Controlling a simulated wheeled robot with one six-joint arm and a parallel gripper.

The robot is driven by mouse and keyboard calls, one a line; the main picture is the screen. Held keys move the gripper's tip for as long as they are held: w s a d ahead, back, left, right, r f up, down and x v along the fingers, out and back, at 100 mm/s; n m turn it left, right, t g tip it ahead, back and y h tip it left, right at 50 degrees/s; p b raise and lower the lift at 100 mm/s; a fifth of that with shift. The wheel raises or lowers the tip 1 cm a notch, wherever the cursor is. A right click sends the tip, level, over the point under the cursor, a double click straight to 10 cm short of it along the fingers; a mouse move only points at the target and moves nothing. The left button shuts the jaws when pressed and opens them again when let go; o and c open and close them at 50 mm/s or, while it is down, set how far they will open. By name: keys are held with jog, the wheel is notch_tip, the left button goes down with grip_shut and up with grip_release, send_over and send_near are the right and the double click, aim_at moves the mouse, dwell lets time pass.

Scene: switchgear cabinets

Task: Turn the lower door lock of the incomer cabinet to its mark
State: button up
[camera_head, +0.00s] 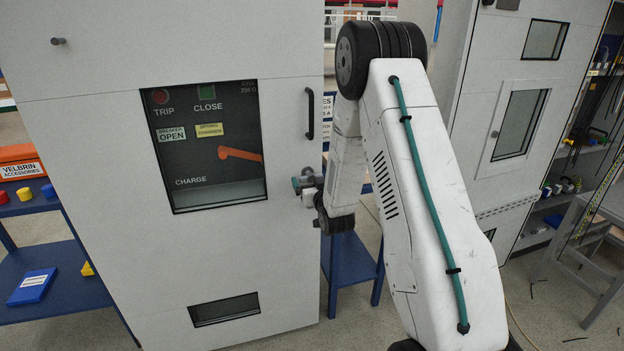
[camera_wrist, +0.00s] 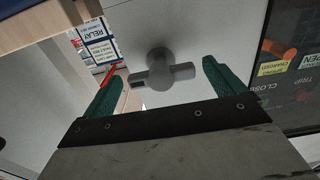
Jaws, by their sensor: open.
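The incomer cabinet (camera_head: 105,215) is the light grey cabinet at left in the head view. In the wrist view, a grey door lock (camera_wrist: 160,72) with a crosswise wing handle stands out from its door. The wing lies nearly level in that picture. My gripper (camera_wrist: 157,80) is open, with one green finger on each side of the lock and gaps between. In the head view, my gripper (camera_head: 306,184) is at the cabinet's right edge, below the black door handle (camera_head: 310,113); the lock there is mostly hidden by it. I cannot make out a mark.
A dark window panel (camera_head: 208,145) with trip and close buttons and an orange lever is left of my gripper. A blue table (camera_head: 350,265) stands behind the arm. Another grey cabinet (camera_head: 485,110) is at right. Blue shelves (camera_head: 60,285) with loose items are at far left.

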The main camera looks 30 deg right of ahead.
jog(key=shift+x, duration=0.8)
jog(key=c, duration=1)
jog(key=shift+d, duration=0.1)
